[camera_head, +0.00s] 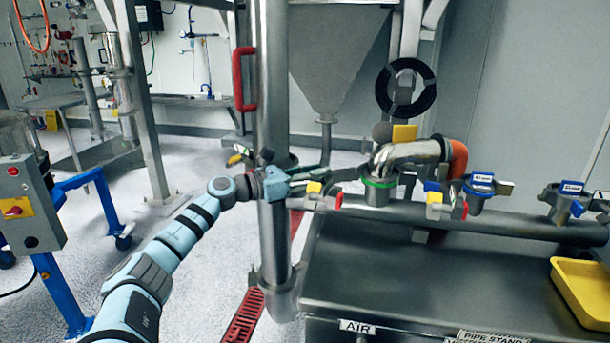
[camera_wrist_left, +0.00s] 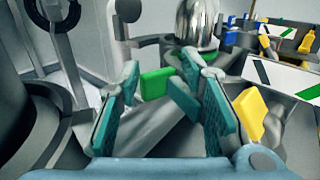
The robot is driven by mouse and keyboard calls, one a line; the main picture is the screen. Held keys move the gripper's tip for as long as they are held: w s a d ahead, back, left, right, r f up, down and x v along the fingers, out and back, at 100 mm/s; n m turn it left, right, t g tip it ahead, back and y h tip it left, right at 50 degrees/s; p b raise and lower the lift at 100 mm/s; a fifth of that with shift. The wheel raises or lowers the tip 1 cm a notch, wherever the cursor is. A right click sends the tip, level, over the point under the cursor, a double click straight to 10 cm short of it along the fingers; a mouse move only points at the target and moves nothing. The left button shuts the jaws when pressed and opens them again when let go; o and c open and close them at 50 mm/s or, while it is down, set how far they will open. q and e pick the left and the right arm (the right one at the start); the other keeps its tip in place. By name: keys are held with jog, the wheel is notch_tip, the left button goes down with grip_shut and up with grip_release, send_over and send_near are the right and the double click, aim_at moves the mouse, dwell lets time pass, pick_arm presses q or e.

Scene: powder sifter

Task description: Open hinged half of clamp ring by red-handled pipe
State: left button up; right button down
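The red-handled pipe is the upright steel pipe (camera_head: 273,80) with a red handle (camera_head: 244,79) on its left side. A dark band circles the pipe at about my gripper's height; I cannot make out the clamp ring's halves or hinge. My left gripper (camera_head: 318,181) crosses in front of the pipe, with its fingers pointing right. In the left wrist view its teal-padded fingers (camera_wrist_left: 158,88) are spread. A green piece (camera_wrist_left: 156,83) shows between them, and I cannot tell whether they touch it. My right gripper is not in view.
A chrome elbow (camera_head: 410,152) with a green ring (camera_head: 378,183) stands right of the gripper, on a horizontal pipe with blue-handled valves (camera_head: 481,183). A dark steel table (camera_head: 420,285) lies below. A yellow tray (camera_head: 583,292) is at right. A steel hopper (camera_head: 330,65) hangs behind.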

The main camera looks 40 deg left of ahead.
pick_arm(q)
notch_tip(320, 180, up, 10)
jog(key=shift+w+d, duration=0.3)
dwell(0.6)
jog(key=shift+f, duration=0.15)
